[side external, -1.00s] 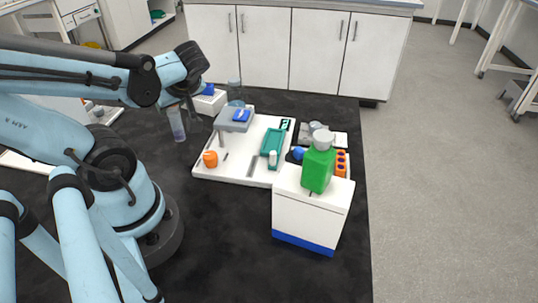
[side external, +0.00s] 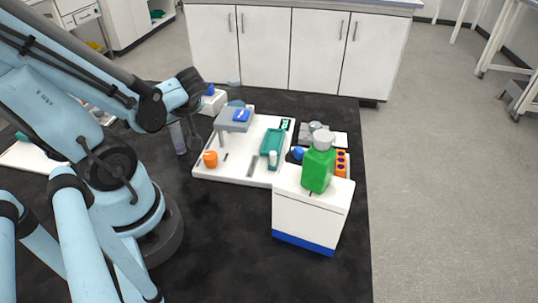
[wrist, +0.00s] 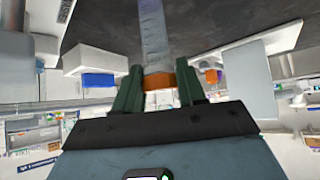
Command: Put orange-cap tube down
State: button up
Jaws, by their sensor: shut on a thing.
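The orange-cap tube is a clear tube (side external: 179,138) hanging upright below my gripper (side external: 187,112) in the side view, over the black bench left of the white tray. Its lower end is close to the bench top; I cannot tell whether it touches. In the wrist view, the two dark green fingers of my gripper (wrist: 158,85) are shut on the orange cap (wrist: 158,80), with the translucent tube (wrist: 153,38) extending away from them. The cap is hidden in the side view.
A white tray (side external: 203,172) stands right of the tube, holding an orange item (side external: 210,159), a grey stand (side external: 233,122) and a teal tray (side external: 273,142). A green bottle (side external: 318,170) stands on a white box (side external: 308,215). The black bench in front is clear.

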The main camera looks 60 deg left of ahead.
jog(key=shift+f, duration=0.1)
jog(key=o, duration=1)
jog(key=v, duration=1.2)
jog(key=w+d+f+m+t+h, duration=0.2)
jog(key=w+d+m+t+h, duration=0.6)
jog(key=m, duration=1.1)
jog(key=shift+w+d+m+h, duration=0.4)
jog(key=shift+w+d, duration=0.9)
jog(key=shift+w, duration=1.05)
jog(key=shift+f, duration=0.1)
